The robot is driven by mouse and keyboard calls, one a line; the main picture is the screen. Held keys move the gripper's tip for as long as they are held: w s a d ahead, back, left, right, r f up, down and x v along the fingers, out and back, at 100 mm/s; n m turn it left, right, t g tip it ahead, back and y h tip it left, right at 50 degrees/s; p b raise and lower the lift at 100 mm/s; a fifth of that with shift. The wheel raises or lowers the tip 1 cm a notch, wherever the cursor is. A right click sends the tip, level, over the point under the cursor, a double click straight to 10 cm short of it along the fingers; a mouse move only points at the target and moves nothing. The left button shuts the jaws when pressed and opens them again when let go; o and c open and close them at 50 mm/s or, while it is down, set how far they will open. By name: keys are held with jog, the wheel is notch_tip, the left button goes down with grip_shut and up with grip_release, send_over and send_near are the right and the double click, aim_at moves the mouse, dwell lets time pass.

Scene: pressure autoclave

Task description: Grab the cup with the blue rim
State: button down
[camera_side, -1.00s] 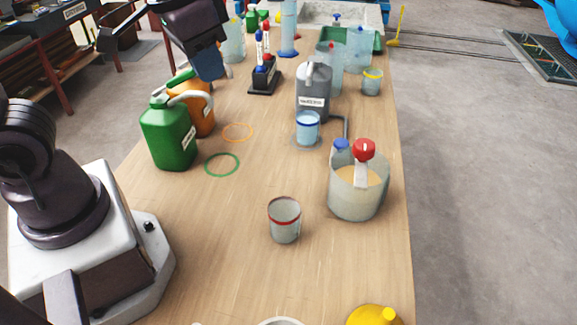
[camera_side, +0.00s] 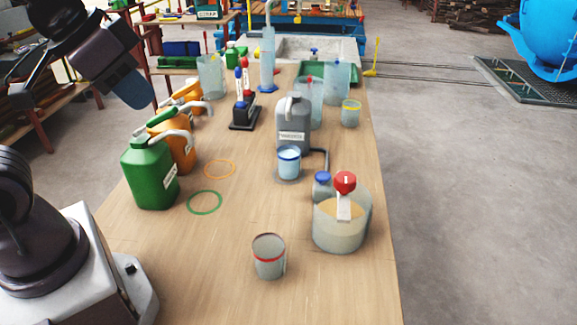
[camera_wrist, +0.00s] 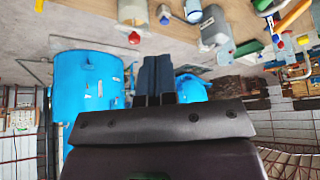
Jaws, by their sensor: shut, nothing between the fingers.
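The blue-rimmed cup (camera_side: 289,163) stands upright on the table in front of a grey jug, holding something pale blue. It appears upside down near the top of the wrist view (camera_wrist: 193,11). My gripper (camera_side: 138,92) is shut and empty, raised at the upper left of the side view, well away from the cup. Its closed fingers also show in the wrist view (camera_wrist: 157,72). A red-rimmed cup (camera_side: 269,257) stands nearer the front and a yellow-rimmed cup (camera_side: 350,114) further back on the right.
The grey jug (camera_side: 293,127) stands right behind the cup. Green (camera_side: 150,178) and orange jugs line the left edge. The table between the left jugs and the cup is mostly clear.

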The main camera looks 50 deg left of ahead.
jog(key=shift+c, duration=1.2)
grip_release()
